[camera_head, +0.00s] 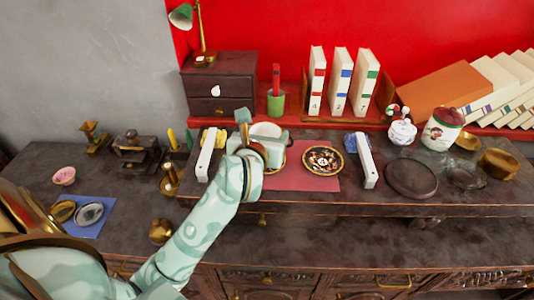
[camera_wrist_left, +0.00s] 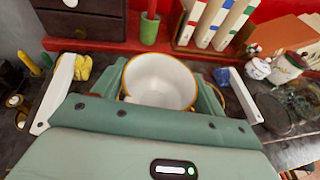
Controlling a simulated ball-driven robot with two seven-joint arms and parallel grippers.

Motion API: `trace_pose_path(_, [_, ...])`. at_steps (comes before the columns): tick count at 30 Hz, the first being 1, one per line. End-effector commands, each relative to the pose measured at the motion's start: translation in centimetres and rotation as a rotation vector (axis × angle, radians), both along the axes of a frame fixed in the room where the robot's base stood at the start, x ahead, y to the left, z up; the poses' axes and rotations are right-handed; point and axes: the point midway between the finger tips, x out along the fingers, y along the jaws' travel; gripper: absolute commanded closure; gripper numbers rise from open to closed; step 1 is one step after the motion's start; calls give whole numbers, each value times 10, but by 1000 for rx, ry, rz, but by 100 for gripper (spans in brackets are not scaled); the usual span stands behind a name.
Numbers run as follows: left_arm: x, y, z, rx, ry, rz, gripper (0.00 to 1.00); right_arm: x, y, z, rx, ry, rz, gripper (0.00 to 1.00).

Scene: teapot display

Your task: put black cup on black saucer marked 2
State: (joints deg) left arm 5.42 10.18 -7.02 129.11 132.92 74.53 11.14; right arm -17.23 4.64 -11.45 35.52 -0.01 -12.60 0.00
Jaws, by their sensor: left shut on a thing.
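A cup with a white inside and a gold rim (camera_wrist_left: 160,80) is between the fingers of my left gripper (camera_head: 262,143). The gripper is shut on it; in the left wrist view the fingers press on both sides. The cup's outer wall is mostly hidden, so its outside colour cannot be told. In the head view only its white top (camera_head: 266,129) shows past the gripper. A black saucer with gold decoration (camera_head: 323,171) lies on a red mat (camera_head: 296,182), to the right of the gripper. Its centre mark is too small to read. My right gripper is not in view.
White bars (camera_head: 207,155) and (camera_head: 367,160) stand either side of the mat. Another dish edge shows beside my gripper, mostly hidden. A dark round plate (camera_head: 411,179) and a lidded jar (camera_head: 441,131) are at right. Books (camera_head: 340,83) stand behind.

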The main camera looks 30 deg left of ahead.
Motion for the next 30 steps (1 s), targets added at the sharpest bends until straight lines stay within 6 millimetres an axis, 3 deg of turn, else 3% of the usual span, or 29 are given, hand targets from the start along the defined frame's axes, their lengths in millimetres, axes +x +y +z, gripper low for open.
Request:
trace_pose_path(3, [23, 15, -31, 2, 7, 1, 53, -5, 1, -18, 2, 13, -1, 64])
trace_pose_path(7, [38, 25, -50, 1, 5, 1, 53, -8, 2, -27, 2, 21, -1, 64])
trace_pose_path(14, [48, 32, -62, 1, 1, 1, 53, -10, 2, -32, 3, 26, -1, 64])
trace_pose_path(20, [52, 34, -96, 0, 5, 2, 53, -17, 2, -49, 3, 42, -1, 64])
trace_pose_path(30, [52, 34, -97, 1, 0, 1, 53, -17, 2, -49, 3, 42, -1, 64])
